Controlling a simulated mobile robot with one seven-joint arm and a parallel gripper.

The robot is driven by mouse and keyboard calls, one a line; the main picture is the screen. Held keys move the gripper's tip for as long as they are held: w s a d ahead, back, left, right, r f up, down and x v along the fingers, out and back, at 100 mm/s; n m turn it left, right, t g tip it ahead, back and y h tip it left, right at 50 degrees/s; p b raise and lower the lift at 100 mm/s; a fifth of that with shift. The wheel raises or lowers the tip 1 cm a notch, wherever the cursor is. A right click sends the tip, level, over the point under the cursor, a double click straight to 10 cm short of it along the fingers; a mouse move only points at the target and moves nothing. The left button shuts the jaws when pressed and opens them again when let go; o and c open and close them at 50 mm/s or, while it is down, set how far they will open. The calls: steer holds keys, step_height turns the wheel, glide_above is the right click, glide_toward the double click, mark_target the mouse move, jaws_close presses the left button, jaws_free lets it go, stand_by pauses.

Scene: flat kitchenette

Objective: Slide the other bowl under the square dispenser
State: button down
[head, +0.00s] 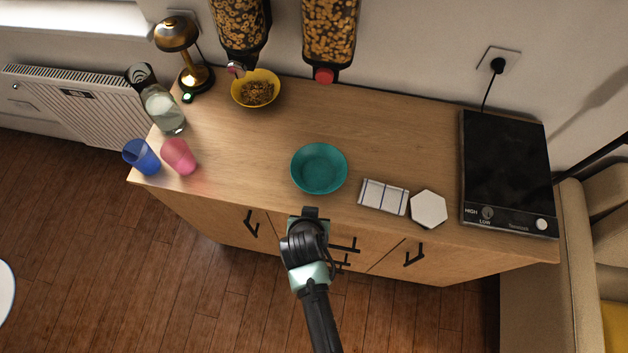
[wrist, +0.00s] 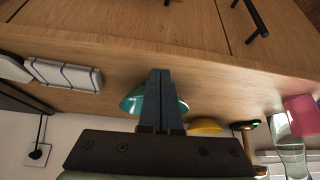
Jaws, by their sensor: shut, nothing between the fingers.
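An empty teal bowl (head: 319,168) stands near the front middle of the wooden counter. It also shows behind my fingers in the wrist view (wrist: 131,103). A yellow bowl (head: 257,76) with cereal in it stands below the left dispenser (head: 240,22), and its rim shows in the wrist view (wrist: 207,127). The right dispenser (head: 330,30), a boxy one with a red knob, hangs on the wall with bare counter below it. My gripper (head: 311,211) is at the counter's front edge, just in front of the teal bowl. Its fingers (wrist: 159,73) are together and empty.
A folded cloth (head: 383,197), a white hexagonal piece (head: 428,208) and a black hob (head: 505,165) are to the right. A pink cup (head: 178,157), blue cup (head: 141,156), glass jug (head: 163,110) and lamp (head: 178,35) are left. Counter behind the teal bowl is clear.

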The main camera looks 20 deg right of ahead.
steer(key=shift+w+d+f+p, duration=0.2)
steer(key=shift+w+d, duration=0.2)
steer(key=shift+w, duration=0.3)
steer(key=shift+w+d+f+p, duration=0.15)
steer(key=shift+w+d, duration=0.2)
steer(key=shift+w, duration=0.3)
steer(key=shift+w+d+f+p, duration=0.2)
steer(key=shift+w+d, duration=0.2)
steer(key=shift+w, duration=0.3)
